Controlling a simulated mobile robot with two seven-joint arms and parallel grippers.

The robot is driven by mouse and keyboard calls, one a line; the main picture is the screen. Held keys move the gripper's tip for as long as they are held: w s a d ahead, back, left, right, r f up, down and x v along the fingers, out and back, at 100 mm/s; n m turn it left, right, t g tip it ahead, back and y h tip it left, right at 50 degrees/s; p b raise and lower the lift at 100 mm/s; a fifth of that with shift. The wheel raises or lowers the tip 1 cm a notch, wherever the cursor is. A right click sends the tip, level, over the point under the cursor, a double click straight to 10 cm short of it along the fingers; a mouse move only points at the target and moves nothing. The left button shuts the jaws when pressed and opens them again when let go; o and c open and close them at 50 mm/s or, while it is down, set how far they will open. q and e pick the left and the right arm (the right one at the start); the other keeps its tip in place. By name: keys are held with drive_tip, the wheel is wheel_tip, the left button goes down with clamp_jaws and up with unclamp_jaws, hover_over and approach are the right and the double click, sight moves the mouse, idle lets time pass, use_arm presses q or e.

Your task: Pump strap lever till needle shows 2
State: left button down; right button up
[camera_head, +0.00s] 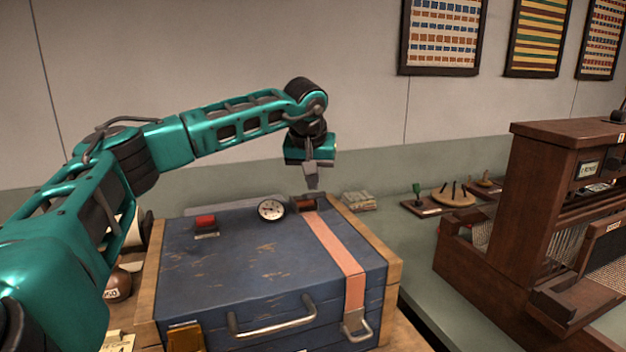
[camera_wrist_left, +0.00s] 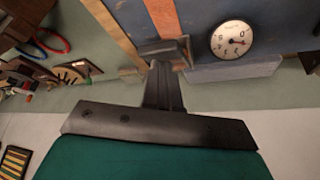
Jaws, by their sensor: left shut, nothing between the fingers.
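A blue chest (camera_head: 240,260) with worn paint stands in front of me. An orange strap (camera_head: 338,255) runs over its right side from a dark buckle with the strap lever (camera_head: 306,203) at the back to a metal clasp (camera_head: 355,325) at the front. A round white gauge (camera_head: 271,210) sits left of the buckle; it also shows in the left wrist view (camera_wrist_left: 231,40), but the needle's exact reading is too small to tell. My left gripper (camera_head: 312,185) is shut and empty, pointing down just above the buckle. I cannot tell whether it touches the lever.
A red-topped block (camera_head: 205,222) sits on the lid at the back left. A small stack of papers (camera_head: 358,201) lies behind the chest on the right. A wooden loom (camera_head: 520,220) stands farther right. Framed textiles (camera_head: 443,36) hang on the wall.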

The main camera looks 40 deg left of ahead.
use_arm(q)
wheel_tip(320, 180, up, 2)
drive_tip(key=shift+r+p, duration=0.15)
drive_tip(key=shift+p, duration=0.7)
wheel_tip(320, 180, up, 2)
drive_tip(key=shift+p, duration=0.55)
drive_tip(key=shift+r, duration=0.8)
drive_tip(key=shift+w+r, duration=0.1)
